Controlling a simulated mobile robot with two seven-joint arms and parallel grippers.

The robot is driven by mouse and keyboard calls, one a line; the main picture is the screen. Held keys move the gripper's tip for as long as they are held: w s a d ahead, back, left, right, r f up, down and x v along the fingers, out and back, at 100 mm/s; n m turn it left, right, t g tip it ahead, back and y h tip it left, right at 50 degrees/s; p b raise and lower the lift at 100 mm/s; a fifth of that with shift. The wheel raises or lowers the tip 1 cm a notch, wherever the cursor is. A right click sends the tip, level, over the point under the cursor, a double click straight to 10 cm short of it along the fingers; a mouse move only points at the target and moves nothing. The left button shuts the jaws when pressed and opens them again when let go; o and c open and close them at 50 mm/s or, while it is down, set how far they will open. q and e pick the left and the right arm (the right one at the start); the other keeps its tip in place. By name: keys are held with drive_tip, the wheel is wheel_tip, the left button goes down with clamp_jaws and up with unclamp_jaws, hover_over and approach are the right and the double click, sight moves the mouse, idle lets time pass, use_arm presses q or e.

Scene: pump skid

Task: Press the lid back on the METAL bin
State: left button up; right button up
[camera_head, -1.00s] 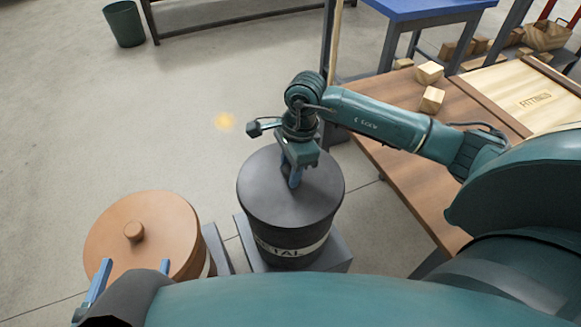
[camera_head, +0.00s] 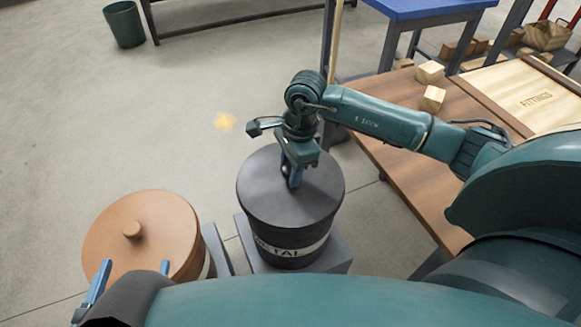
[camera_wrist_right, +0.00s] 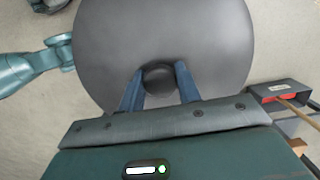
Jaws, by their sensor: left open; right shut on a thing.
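The METAL bin (camera_head: 290,243) is a dark round bin with a white label band, standing on a grey block. Its dark grey lid (camera_head: 265,192) lies over the bin's top and looks about level. Whether it is fully seated I cannot tell. My right gripper (camera_head: 292,184) points down at the middle of the lid and is shut on the lid's knob. In the right wrist view the dark round knob (camera_wrist_right: 159,77) sits between the blue fingers, with the lid (camera_wrist_right: 210,40) filling the background. My left gripper (camera_head: 128,285) is open and empty at the lower left, in front of the orange-brown bin.
An orange-brown bin with a knobbed lid (camera_head: 165,220) stands left of the METAL bin. A green bucket (camera_head: 124,24) stands far left. The floor behind the bins is clear.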

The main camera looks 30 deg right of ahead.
drive_tip(key=o, duration=1.7)
drive_tip(key=shift+r+p, duration=2.3)
drive_tip(key=shift+r, duration=1.2)
drive_tip(key=shift+c, duration=0.3)
clamp_jaws()
